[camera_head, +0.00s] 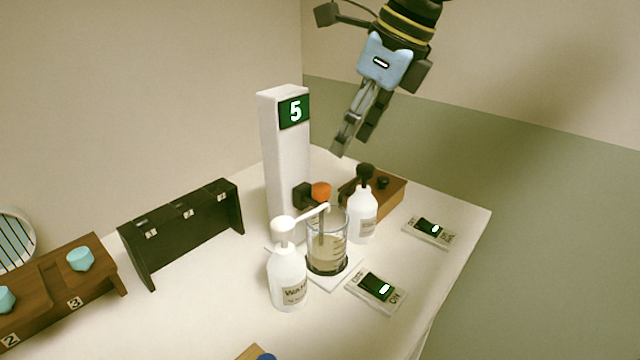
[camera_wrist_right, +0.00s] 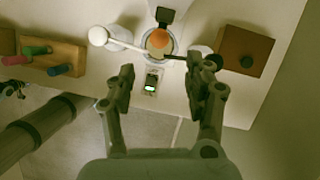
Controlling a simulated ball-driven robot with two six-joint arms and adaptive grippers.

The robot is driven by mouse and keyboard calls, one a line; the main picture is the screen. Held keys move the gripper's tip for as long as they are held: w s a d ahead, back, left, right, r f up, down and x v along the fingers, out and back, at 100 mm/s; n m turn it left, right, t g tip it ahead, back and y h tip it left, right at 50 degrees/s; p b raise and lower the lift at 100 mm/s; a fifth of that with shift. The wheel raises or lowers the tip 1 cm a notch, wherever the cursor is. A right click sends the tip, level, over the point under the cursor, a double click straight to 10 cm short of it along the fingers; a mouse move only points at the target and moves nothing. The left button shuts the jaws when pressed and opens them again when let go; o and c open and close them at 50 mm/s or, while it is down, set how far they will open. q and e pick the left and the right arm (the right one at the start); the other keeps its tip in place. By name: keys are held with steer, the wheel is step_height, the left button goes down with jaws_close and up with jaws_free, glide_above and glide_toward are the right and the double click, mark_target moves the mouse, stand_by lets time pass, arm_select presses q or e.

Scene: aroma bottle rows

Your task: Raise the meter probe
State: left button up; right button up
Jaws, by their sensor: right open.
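The meter is a tall white column (camera_head: 285,160) with a green display reading 5. Its probe has an orange knob (camera_head: 320,191) beside a black bracket on the column, and a grey stem reaching down into a glass beaker (camera_head: 328,255) of cloudy liquid. The orange knob (camera_wrist_right: 158,41) also shows in the right wrist view, above the beaker. My right gripper (camera_head: 350,143) is open and empty, above and to the right of the knob. In the right wrist view its fingers (camera_wrist_right: 160,82) are spread, short of the knob.
A white pump bottle (camera_head: 288,277) and a black-topped bottle (camera_head: 362,216) flank the beaker closely. Two switch panels (camera_head: 376,290) (camera_head: 430,231) lie to the right. A wooden block (camera_head: 385,198) stands behind. A black rack (camera_head: 185,235) and a wooden rack (camera_head: 100,258) stand left.

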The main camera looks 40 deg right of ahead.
mark_target(323, 186)
steer(key=b+x, duration=0.8)
steer(key=x, duration=0.1)
steer(key=shift+f, duration=0.3)
steer(key=shift+w+a+f, duration=0.1)
steer(key=shift+w+f, duration=0.05)
steer(key=shift+f, duration=0.15)
jaws_close()
